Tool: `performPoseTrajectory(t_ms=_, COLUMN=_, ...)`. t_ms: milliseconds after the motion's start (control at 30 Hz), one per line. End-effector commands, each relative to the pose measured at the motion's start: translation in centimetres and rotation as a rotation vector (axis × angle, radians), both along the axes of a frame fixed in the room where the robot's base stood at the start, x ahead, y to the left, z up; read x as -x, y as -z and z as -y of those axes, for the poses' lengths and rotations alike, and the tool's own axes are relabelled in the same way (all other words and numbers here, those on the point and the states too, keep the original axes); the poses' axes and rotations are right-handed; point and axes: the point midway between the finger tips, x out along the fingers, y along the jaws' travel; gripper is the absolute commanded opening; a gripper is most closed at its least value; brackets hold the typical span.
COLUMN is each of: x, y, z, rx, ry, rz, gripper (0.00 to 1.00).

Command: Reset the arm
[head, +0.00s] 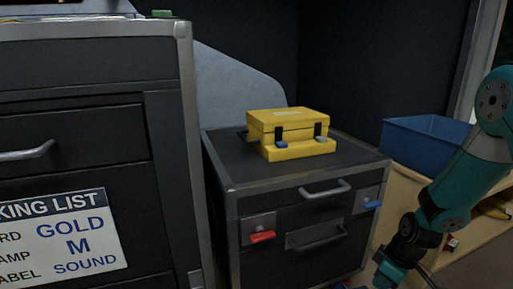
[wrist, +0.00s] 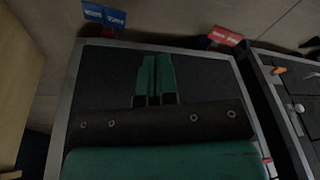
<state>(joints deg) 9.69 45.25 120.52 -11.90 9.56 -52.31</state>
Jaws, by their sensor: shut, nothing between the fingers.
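My teal arm comes down the right side of the head view, and its gripper lies at or below the bottom edge there. In the wrist view my gripper (wrist: 158,60) shows two green fingers side by side, shut and empty. They are over a dark panel (wrist: 105,85) with a grey metal frame; I cannot tell how far above it they are. No object touches the fingers.
A blue bin (head: 425,148) sits on a wooden shelf to the right. A taller cabinet (head: 80,130) fills the left.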

Motion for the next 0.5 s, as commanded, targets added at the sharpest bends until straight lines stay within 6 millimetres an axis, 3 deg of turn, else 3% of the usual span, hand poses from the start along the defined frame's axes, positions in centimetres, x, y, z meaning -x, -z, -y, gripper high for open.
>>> performPoseTrajectory(t_ms=33, x=0.0, y=-2.8, z=-1.0, rx=-0.011, ry=0.005, rz=0.007, gripper=0.0)
performPoseTrajectory(t_ms=167, x=1.2, y=-9.6, z=-4.3, rx=-0.052, ry=0.035, rz=-0.001, gripper=0.0)
performPoseTrajectory(t_ms=233, x=2.6, y=-14.3, z=-6.6, rx=-0.079, ry=0.054, rz=-0.01, gripper=0.0)
performPoseTrajectory(t_ms=400, x=8.4, y=-25.0, z=-11.8, rx=-0.14, ry=0.091, rz=-0.054, gripper=0.0)
performPoseTrajectory(t_ms=500, x=12.2, y=-29.4, z=-13.8, rx=-0.162, ry=0.108, rz=-0.082, gripper=0.0)
